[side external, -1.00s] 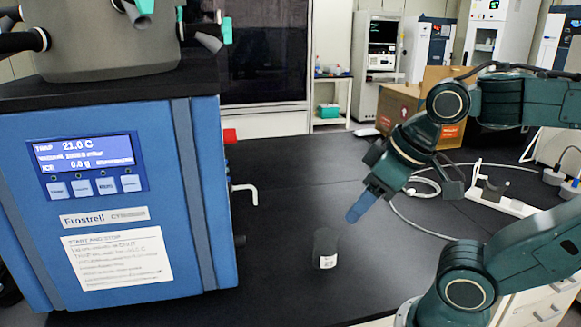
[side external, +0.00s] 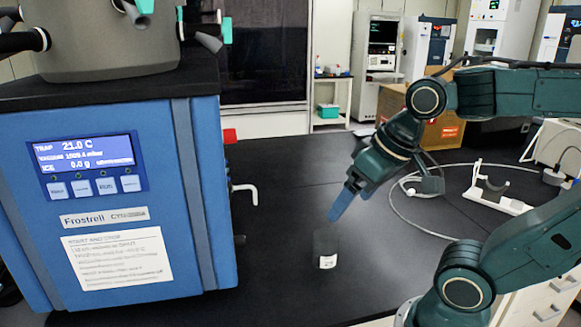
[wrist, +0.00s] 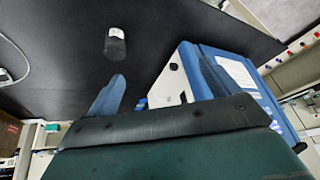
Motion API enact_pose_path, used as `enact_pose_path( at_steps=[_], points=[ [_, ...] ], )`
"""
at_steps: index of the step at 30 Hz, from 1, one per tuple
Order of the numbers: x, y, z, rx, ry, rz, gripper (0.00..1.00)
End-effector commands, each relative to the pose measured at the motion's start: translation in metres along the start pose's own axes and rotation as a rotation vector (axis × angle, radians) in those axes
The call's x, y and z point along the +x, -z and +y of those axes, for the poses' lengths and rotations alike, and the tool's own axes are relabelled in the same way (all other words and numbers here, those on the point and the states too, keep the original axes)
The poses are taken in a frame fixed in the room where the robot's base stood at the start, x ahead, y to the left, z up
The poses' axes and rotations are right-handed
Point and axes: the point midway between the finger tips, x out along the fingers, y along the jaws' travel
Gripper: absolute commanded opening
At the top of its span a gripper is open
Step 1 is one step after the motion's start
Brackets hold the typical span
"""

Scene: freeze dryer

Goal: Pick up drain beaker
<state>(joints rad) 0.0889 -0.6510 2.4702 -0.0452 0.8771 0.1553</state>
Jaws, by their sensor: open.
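The drain beaker (side external: 325,245) is a small dark, see-through cup with a white label, upright on the black bench right of the freeze dryer. In the wrist view the beaker (wrist: 115,46) shows beyond the fingers, with its pale label facing up in the picture. My gripper (side external: 338,214) has blue fingers pointing down and left, with the tips just above and slightly right of the beaker's rim. It is open and empty, and I see no contact with the beaker. In the wrist view the blue fingers of my gripper (wrist: 150,90) show ahead of the dark green body.
The blue freeze dryer (side external: 120,200) stands at the left, with a white drain valve (side external: 245,190) sticking out of its side. A cardboard box (side external: 440,132), a white stand (side external: 497,200) and a looped cable (side external: 400,215) lie behind and right. The bench around the beaker is clear.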

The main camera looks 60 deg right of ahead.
Motion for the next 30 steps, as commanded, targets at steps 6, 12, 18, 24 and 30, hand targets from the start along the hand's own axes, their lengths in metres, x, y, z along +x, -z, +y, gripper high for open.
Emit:
enact_pose_path(
  at_steps=[6,12,18,24,30],
  points=[
    [0.024,0.024,0.017,0.321,-0.025,-0.069,0.88],
    [0.049,0.043,0.040,0.648,-0.044,-0.129,0.88],
    [0.077,0.057,0.070,0.982,-0.062,-0.186,0.88],
    [0.106,0.064,0.106,1.326,-0.077,-0.243,0.88],
    [0.136,0.062,0.145,1.679,-0.090,-0.301,0.88]
  ],
)
